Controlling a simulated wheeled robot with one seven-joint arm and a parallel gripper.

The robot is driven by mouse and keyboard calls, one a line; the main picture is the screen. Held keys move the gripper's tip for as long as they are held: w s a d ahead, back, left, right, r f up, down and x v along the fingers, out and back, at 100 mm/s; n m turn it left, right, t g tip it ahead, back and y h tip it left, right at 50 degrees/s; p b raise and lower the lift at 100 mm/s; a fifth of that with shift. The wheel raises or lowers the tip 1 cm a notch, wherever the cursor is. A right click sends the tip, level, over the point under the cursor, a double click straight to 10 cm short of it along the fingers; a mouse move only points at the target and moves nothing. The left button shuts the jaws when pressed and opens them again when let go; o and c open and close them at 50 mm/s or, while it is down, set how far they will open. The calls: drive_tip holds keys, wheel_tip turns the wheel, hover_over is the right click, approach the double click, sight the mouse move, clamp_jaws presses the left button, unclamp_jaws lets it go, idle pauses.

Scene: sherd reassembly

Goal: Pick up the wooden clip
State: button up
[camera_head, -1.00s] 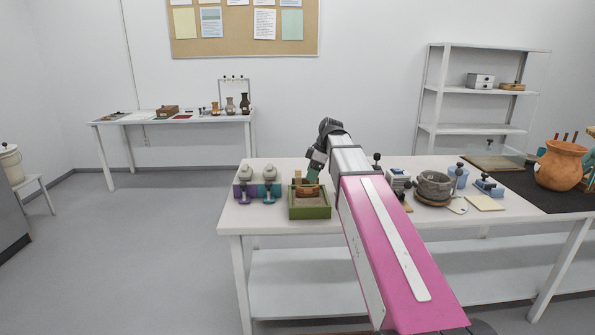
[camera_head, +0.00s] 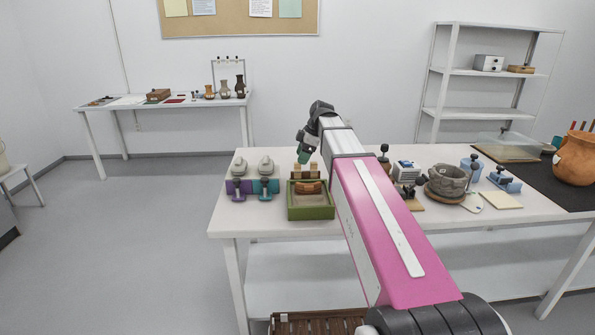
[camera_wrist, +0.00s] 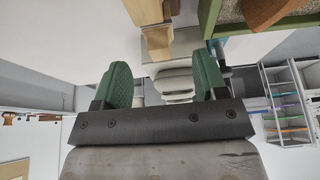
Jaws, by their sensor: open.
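A light wooden piece with two upright blocks (camera_head: 306,171), which I take to be the wooden clip, stands on the table just behind the green box. Its base is partly hidden by the box. In the wrist view wooden blocks (camera_wrist: 157,42) show beyond the fingertips, near the top and between the fingers. My gripper (camera_head: 304,156) is above the wooden piece, tilted down, with green finger pads. In the wrist view my gripper (camera_wrist: 164,70) has its two fingers wide apart, with nothing between the pads.
The green box (camera_head: 311,211) holds sandy material and a brown curved sherd (camera_head: 308,187). Purple (camera_head: 238,187) and teal (camera_head: 265,188) stands are close on its left. A grey pot (camera_head: 447,182) and small tools are right of my arm. The table's left front corner is bare.

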sight(298, 168)
drive_tip(key=shift+x, duration=2.75)
drive_tip(key=shift+d, duration=0.1)
drive_tip(key=c, duration=0.8)
